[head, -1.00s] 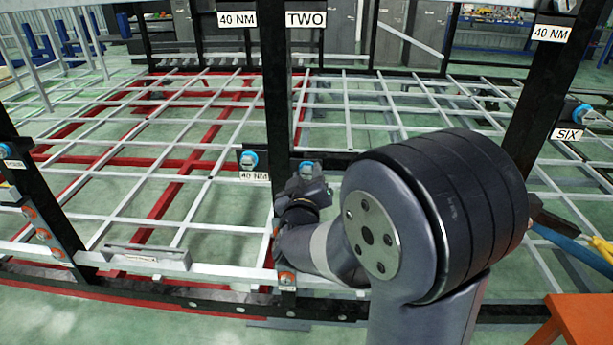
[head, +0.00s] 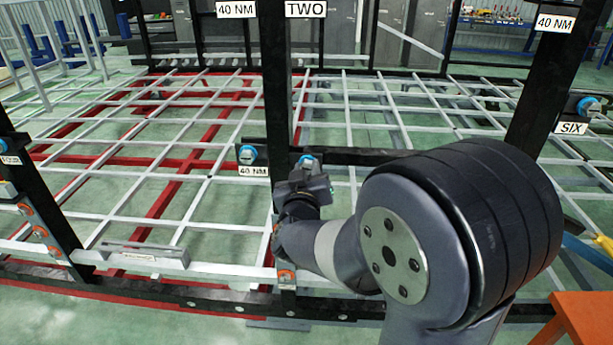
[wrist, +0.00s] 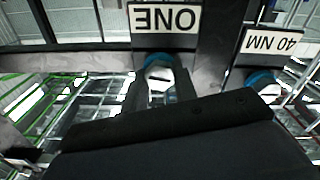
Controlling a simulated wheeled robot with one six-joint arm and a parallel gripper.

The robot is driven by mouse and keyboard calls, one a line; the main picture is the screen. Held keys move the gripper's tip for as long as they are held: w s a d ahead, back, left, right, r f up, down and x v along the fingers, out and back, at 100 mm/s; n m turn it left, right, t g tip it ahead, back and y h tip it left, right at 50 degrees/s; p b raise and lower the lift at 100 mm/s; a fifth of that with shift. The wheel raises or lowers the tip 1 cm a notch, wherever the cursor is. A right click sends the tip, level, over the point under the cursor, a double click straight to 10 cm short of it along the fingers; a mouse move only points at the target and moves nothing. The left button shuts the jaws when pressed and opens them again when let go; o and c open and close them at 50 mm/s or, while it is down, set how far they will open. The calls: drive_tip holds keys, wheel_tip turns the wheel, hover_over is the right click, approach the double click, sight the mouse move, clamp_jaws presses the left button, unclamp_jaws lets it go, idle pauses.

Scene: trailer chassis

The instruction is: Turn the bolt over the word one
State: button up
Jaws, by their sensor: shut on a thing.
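The bolt over the word ONE (wrist: 158,76) has a pale slotted head and a blue ring. It shows in the wrist view, where the picture is upside down, beside the inverted ONE label (wrist: 165,18). My gripper (wrist: 160,88) is shut on this bolt, with the fingers partly hidden by the dark gripper body. In the head view the bolt's blue top (head: 308,160) shows just above my gripper (head: 306,174), at the black post. My gripper hides the ONE label there.
A second blue-ringed bolt (head: 247,154) sits close by on the left, over a 40 NM label (head: 254,171). Another bolt (head: 588,106) is over the SIX label (head: 571,128). Black posts and a white bar lattice surround my arm. An orange surface (head: 580,322) is at lower right.

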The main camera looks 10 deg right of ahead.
drive_tip(key=m+b, duration=0.2)
drive_tip(key=m, duration=0.1)
drive_tip(key=m+b, duration=0.3)
drive_tip(key=m, duration=0.1)
drive_tip(key=m+b, duration=0.2)
drive_tip(key=m, duration=0.2)
drive_tip(key=shift+f+b, duration=0.3)
drive_tip(key=shift+b, duration=0.05)
drive_tip(key=shift+o, duration=0.2)
drive_tip(key=m+b, duration=0.3)
drive_tip(key=m, duration=0.2)
drive_tip(key=m+b, duration=0.4)
drive_tip(key=m, duration=0.2)
drive_tip(key=shift+f+m, duration=0.1)
drive_tip(key=shift+m, duration=0.2)
drive_tip(key=shift+c, duration=0.2)
drive_tip(key=shift+o, duration=0.2)
drive_tip(key=m+b, duration=0.3)
drive_tip(key=m, duration=0.2)
drive_tip(key=shift+m, duration=0.3)
drive_tip(key=m+b, duration=0.3)
drive_tip(key=m, duration=0.3)
drive_tip(key=shift+c, duration=0.2)
drive_tip(key=m+b, duration=0.6)
drive_tip(key=m, duration=0.5)
drive_tip(key=shift+r, duration=0.2)
